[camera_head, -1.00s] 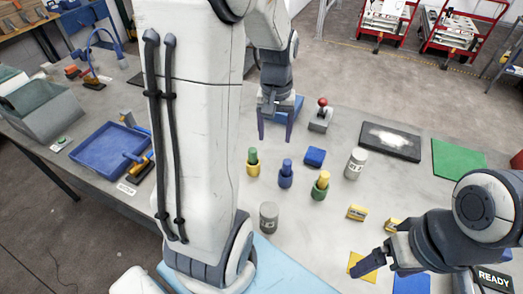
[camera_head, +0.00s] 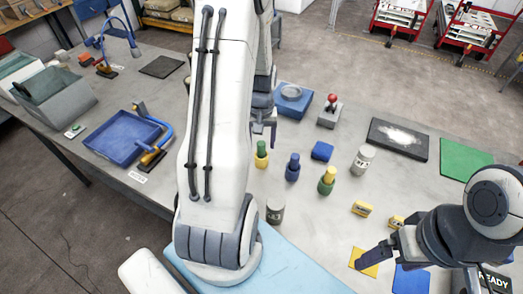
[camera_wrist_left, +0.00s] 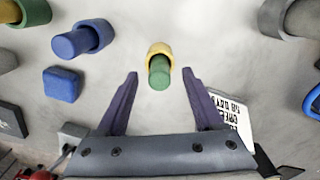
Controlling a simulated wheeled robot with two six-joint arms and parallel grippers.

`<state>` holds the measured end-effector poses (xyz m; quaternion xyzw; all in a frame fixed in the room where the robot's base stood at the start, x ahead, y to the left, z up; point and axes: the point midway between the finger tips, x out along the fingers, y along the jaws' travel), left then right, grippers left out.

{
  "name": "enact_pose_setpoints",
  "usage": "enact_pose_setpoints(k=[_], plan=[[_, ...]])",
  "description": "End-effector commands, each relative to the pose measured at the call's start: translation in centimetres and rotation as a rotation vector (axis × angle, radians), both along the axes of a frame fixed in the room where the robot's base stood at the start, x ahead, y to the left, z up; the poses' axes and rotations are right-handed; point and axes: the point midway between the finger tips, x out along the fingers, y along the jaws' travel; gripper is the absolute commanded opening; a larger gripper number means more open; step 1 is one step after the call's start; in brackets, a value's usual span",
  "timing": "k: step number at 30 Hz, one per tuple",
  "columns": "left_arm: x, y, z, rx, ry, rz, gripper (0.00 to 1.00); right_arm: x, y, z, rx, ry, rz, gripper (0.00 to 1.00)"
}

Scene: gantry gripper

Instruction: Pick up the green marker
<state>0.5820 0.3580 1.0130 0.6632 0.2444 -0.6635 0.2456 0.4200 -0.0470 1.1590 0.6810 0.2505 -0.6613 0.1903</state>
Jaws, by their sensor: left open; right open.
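The green marker (camera_head: 261,147) stands upright in a yellow holder (camera_head: 261,161) on the grey table. In the left wrist view the green marker (camera_wrist_left: 159,73) sits in the yellow holder (camera_wrist_left: 160,49), between and just beyond the fingertips. My left gripper (camera_wrist_left: 160,80) is open and empty, with no contact visible. In the head view my left gripper (camera_head: 264,130) is partly hidden by my own arm, just behind the green marker. My right gripper (camera_head: 380,256) is open and empty at the lower right, above the table near a yellow square.
Close by stand a blue marker in a blue holder (camera_head: 292,168) and a yellow marker in a green holder (camera_head: 327,180). A blue block (camera_head: 321,151), grey can (camera_head: 275,211), white can (camera_head: 362,159) and red-knobbed joystick (camera_head: 330,111) are around. A blue tray (camera_head: 120,147) lies left.

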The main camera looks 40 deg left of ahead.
Motion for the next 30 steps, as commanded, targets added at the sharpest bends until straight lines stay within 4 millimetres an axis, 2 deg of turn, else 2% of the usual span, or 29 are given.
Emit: enact_pose_setpoints(k=[4, 11, 15, 16, 17, 30], plan=[[-0.04, -0.06, -1.19, -0.001, 0.001, 0.000, 0.69, 0.00, 0.00, 0.25, 0.000, 0.000, 0.000, 0.92], [0.00, -0.03, -1.31, 0.001, -0.001, 0.000, 0.69, -0.01, -0.01, 0.20, 0.000, 0.000, 0.000, 0.92], [0.00, -0.03, -1.29, 0.001, -0.001, 0.000, 0.16, -0.01, -0.01, 0.20, 0.000, 0.000, 0.000, 0.92], [0.00, -0.03, -1.29, 0.001, -0.001, 0.000, 0.04, -0.01, -0.01, 0.20, 0.000, 0.000, 0.000, 0.92], [0.00, -0.04, -1.28, 0.001, -0.001, 0.000, 0.00, -0.01, -0.01, 0.20, 0.000, 0.000, 0.000, 0.92], [0.07, 0.01, -0.65, 0.001, -0.003, 0.000, 0.00, -0.01, 0.00, -0.03, 0.000, 0.000, 0.000, 0.92]])
